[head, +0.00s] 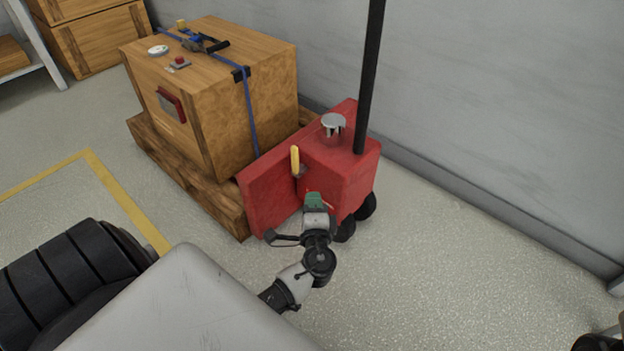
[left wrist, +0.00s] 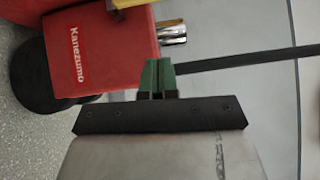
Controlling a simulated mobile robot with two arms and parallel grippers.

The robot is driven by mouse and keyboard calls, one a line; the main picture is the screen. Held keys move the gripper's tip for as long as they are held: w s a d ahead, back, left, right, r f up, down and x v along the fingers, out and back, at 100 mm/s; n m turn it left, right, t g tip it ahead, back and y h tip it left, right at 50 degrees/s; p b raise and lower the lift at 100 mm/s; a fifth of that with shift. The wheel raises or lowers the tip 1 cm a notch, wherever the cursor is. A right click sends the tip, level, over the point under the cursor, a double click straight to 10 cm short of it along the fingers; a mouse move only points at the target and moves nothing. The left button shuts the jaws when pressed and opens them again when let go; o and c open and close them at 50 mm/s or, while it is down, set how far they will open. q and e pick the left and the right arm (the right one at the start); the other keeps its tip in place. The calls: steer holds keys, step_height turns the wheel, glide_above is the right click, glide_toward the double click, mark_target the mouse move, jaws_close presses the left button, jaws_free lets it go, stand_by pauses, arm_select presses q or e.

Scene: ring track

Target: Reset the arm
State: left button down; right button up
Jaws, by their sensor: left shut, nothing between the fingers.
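My left arm reaches forward in the head view, with its gripper (head: 314,200) in front of the red pallet jack (head: 345,175). The green fingers also show in the left wrist view (left wrist: 157,78), closed together and empty. In that view the red jack body (left wrist: 100,50) with white "Kanezumo" lettering lies beyond the fingers, to the left. A yellow lever (head: 295,160) stands on the jack close above the gripper in the head view. Whether the fingers touch the jack cannot be told. At the lower right corner a dark part, possibly of my right arm, shows; no right gripper can be made out.
A wooden crate (head: 225,100) with a blue strap sits on a wooden pallet (head: 150,140) behind the jack. A black handle pole (head: 370,80) rises from the jack. A grey wall (head: 500,100) runs along the right. Floor (head: 430,270) is clear right of my arm.

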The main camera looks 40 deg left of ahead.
arm_select(q)
steer(key=shift+s+d, duration=0.25)
steer(key=shift+s, duration=0.05)
stand_by(0.4)
